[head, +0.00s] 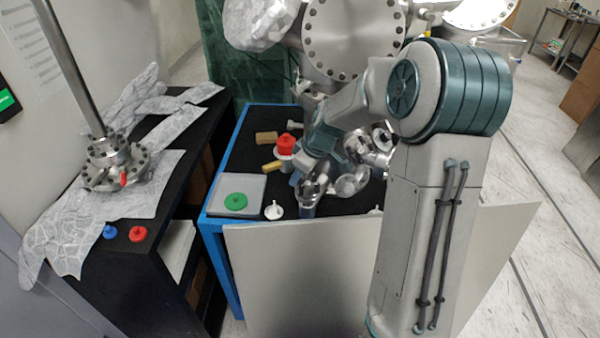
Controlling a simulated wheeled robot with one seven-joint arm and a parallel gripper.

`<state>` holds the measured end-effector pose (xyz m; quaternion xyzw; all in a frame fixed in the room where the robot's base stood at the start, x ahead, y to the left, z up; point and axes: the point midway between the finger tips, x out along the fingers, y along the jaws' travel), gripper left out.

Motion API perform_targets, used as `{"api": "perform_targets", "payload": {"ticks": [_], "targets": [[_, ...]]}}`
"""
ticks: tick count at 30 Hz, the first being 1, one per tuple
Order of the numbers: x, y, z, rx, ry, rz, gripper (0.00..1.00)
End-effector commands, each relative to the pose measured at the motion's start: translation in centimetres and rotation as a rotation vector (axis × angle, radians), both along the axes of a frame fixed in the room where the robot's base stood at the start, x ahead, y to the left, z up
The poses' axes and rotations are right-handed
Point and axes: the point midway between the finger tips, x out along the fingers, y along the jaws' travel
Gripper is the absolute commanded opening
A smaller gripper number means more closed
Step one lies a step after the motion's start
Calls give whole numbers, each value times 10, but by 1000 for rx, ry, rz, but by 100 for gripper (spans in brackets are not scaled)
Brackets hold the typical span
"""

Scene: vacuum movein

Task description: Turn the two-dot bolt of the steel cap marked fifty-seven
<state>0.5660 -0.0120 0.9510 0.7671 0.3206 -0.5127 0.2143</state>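Several round steel fittings stand on the black top of the blue-framed bench, close around the end of my arm. My gripper (304,172) is low over the bench among these fittings. Its fingers blend with the steel, and I cannot tell whether they are open or touching anything.
On the bench are a grey plate (227,206) with a green knob (236,201), a red knob (286,144), a white piece (273,210) and a tan block (266,138). A large steel flange (350,40) rises behind. A bolted flange (112,165) stands on the left black shelf (105,285).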

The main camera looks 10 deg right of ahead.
Motion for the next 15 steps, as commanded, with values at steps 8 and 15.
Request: {"api": "perform_targets", "payload": {"ticks": [8, 15], "targets": [[1, 1, -3, 0, 0, 0, 35], [1, 1, -3, 0, 0, 0, 0]]}}
